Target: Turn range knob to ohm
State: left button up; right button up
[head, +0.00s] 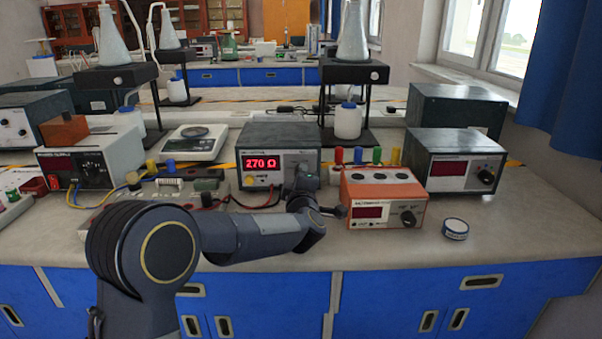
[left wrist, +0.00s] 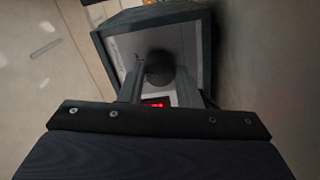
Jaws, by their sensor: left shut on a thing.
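The dark multimeter (head: 262,147) stands on the bench, its red display (head: 261,163) reading 270 Ω. My left arm comes in from the left, and my left gripper (head: 302,180) is at the right part of the meter's front panel. In the left wrist view, the round dark range knob (left wrist: 159,68) sits between the two fingers of my left gripper (left wrist: 159,88), which are shut on it. The red display shows small below it (left wrist: 156,102). In the head view the gripper hides the knob, so I cannot read its marking. My right gripper is out of view.
An orange multimeter (head: 384,196) stands close to the right of my left wrist, with a small round tin (head: 455,228) beyond it. A wired component board (head: 150,190) lies to the left. The bench's front right (head: 520,235) is clear.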

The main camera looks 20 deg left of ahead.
pick_arm(q)
jog(key=shift+m, duration=0.6)
jog(key=shift+f+p, duration=0.1)
jog(key=shift+p, duration=0.2)
jog(key=o, duration=1)
jog(key=shift+c, duration=0.2)
jog(key=v, duration=0.7)
jog(key=shift+s+d, duration=0.2)
jog(key=shift+s, duration=0.2)
